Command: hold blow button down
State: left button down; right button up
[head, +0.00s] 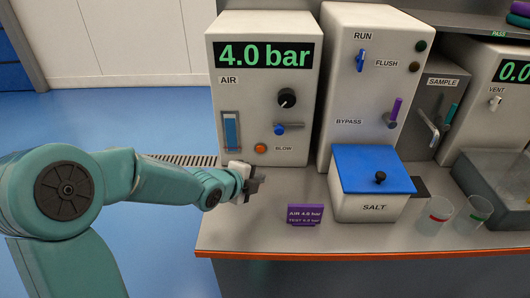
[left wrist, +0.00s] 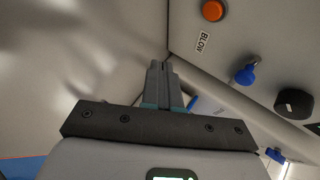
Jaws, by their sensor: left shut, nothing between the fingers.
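The orange blow button (head: 260,148) is on the lower front of the grey air panel (head: 222,105), left of the BLOW label. It also shows at the top of the left wrist view (left wrist: 213,10). My left gripper (head: 256,182) is shut and empty, below and in front of the button in the head view. In the left wrist view the closed fingertips (left wrist: 160,68) point up toward the panel, apart from the button. My right gripper is not in view.
A blue valve handle (head: 280,129) and black knob (head: 287,98) sit on the air panel above the button. The panel's display (head: 263,55) reads 4.0 bar. A purple card (head: 305,214) and a blue-lidded SALT tub (head: 372,168) stand to the right on the counter.

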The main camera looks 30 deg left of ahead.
aim_at(260, 149)
pick_arm(q)
jog(key=shift+s, duration=0.1)
jog(key=shift+a+r+p, duration=0.15)
jog(key=shift+r+p, duration=0.1)
jog(key=shift+p, duration=0.25)
jog(key=w+a+p, duration=0.1)
jog(key=w+p, duration=0.1)
jog(key=w+a+p, duration=0.1)
jog(key=w+p, duration=0.1)
jog(key=w+a+p, duration=0.1)
jog(key=w+p, duration=0.1)
jog(key=shift+a, duration=0.2)
jog(key=shift+w+a+f+p, duration=0.2)
jog(key=shift+w+a+p, duration=0.2)
jog(key=shift+w, duration=0.3)
jog(key=shift+w, duration=0.1)
dwell(1.1)
jog(key=shift+w+a, duration=0.25)
jog(key=shift+w, duration=0.05)
